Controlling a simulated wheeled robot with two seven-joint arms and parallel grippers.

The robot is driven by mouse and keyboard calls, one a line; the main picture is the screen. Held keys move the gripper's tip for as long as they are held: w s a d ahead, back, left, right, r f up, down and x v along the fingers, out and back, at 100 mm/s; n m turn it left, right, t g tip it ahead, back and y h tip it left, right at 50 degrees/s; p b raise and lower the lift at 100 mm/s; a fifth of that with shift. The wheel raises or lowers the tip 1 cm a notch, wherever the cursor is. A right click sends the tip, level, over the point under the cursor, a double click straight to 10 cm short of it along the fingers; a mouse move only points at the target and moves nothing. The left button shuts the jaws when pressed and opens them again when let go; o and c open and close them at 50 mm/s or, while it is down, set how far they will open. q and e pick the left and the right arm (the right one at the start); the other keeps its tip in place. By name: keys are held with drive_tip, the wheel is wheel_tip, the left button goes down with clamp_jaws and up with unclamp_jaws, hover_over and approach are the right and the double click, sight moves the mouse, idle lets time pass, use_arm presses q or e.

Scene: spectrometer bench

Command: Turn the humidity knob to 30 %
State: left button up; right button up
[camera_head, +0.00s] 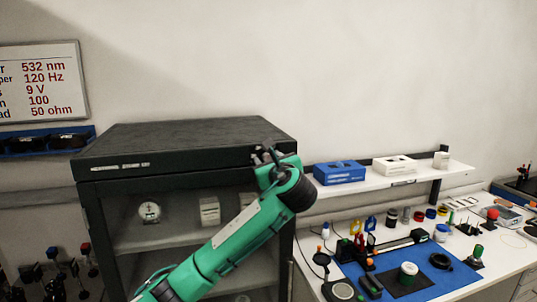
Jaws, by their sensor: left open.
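A dark grey cabinet (185,137) with a glass-fronted door stands at the centre left. A strip with a small light label (120,167) runs along its upper front edge. A round white dial (149,211) shows behind the door; its reading is too small to make out. My green left arm rises from the bottom, and my left gripper (266,154) is open at the cabinet's upper right front corner. No humidity knob can be made out; the gripper and wrist cover that corner. Whether the fingers touch anything cannot be told. My right gripper is not in view.
A white shelf (432,179) right of the cabinet holds a blue box (339,172) and a white box (395,165). Below, a workbench with a blue mat (447,281) carries many small parts. A whiteboard (43,81) hangs at upper left. The wall above the cabinet is clear.

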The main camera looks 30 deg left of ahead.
use_arm(q)
drive_tip(key=shift+w+a, duration=0.2)
drive_tip(key=shift+a, duration=0.05)
clamp_jaws()
drive_tip(key=shift+f, duration=0.1)
drive_tip(key=n+b, duration=0.2)
drive_tip(key=n, duration=0.3)
drive_tip(key=shift+n, duration=0.3)
drive_tip(key=n+b, duration=0.2)
drive_tip(key=n, duration=0.2)
drive_tip(key=shift+n+b, duration=0.3)
drive_tip(key=shift+n, duration=0.6)
drive_tip(key=shift+n+b, duration=0.3)
